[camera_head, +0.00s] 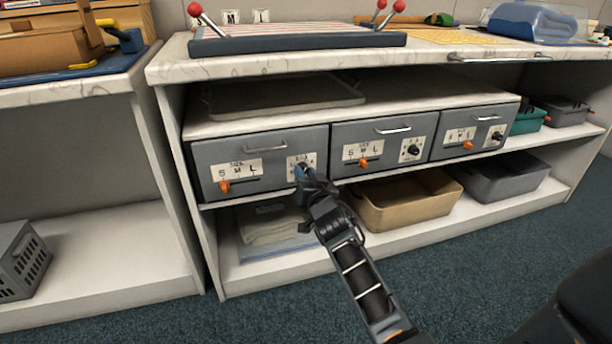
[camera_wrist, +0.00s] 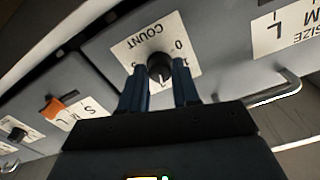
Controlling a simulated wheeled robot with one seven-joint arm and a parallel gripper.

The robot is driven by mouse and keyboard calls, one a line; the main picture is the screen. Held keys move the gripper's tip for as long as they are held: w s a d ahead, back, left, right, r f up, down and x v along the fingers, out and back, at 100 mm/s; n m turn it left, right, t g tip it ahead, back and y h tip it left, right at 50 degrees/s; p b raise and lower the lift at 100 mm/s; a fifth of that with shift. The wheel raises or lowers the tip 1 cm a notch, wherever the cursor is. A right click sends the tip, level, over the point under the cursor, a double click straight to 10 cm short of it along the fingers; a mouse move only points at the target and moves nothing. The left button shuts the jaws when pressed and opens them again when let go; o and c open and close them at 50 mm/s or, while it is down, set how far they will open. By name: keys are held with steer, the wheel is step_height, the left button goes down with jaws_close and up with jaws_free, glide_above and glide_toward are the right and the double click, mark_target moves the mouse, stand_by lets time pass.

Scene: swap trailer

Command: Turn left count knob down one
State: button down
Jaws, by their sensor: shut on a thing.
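The left grey drawer (camera_head: 262,158) has a count label with a dark round knob at its right side. In the wrist view the black count knob (camera_wrist: 159,66) sits on its white COUNT label (camera_wrist: 135,50), which appears upside down. My gripper (camera_head: 301,172) is at this knob and covers most of it in the head view. In the wrist view the blue fingers of my gripper (camera_wrist: 159,82) are on either side of the knob, shut on it. A pale mark shows on the knob's lower part; the digit it points at is hard to read.
An orange size slider (camera_head: 224,186) is left of the knob. The middle drawer (camera_head: 379,143) and right drawer (camera_head: 474,131) have similar controls. Below are a tan bin (camera_head: 405,207) and a grey bin (camera_head: 503,180). The marble counter (camera_head: 440,62) overhangs the drawers.

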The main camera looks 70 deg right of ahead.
steer(key=shift+n, duration=3.8)
steer(key=c, duration=0.8)
jaws_free()
steer(key=v, duration=0.8)
steer(key=shift+b, duration=0.35)
